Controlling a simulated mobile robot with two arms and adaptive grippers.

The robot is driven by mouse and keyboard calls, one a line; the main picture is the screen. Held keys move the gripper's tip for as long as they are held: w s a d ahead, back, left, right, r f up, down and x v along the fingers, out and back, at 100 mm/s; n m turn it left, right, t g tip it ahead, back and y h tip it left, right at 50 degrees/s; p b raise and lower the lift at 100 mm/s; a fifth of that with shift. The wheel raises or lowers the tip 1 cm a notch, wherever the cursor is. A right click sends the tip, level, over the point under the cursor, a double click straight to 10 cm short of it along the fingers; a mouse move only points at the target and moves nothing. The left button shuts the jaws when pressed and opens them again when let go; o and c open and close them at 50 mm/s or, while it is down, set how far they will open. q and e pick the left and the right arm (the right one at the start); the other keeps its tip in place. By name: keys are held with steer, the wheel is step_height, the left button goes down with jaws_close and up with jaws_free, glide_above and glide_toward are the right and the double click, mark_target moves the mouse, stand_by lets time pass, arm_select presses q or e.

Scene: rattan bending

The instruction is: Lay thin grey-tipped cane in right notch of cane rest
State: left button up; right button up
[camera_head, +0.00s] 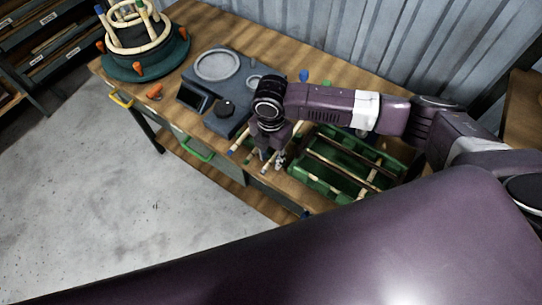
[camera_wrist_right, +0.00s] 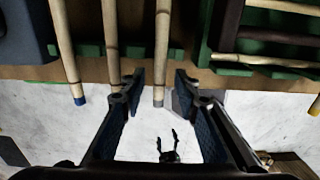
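In the right wrist view, a thin pale cane with a grey tip (camera_wrist_right: 158,95) runs down between the spread fingers of my right gripper (camera_wrist_right: 158,80). A gap shows on each side of it, so the gripper is open around it. Left of it lie a cane with its end hidden behind a finger (camera_wrist_right: 111,40) and a blue-tipped cane (camera_wrist_right: 68,55). A green bar, perhaps the cane rest (camera_wrist_right: 136,52), passes behind the canes; its notches are not clear. In the head view my right gripper (camera_head: 268,157) points down at the table's front edge. I cannot identify my left gripper for certain.
A green divided tray (camera_head: 312,186) holding canes stands right of my right gripper. A grey-blue device (camera_head: 238,78) and a round green base with rings (camera_head: 165,68) stand to the left. A small dark two-pronged shape (camera_wrist_right: 168,147) shows below in the wrist view.

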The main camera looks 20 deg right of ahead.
step_height(320, 180, up, 12)
steer(key=b, duration=0.2)
steer(key=shift+a+f, duration=0.1)
stand_by(0.6)
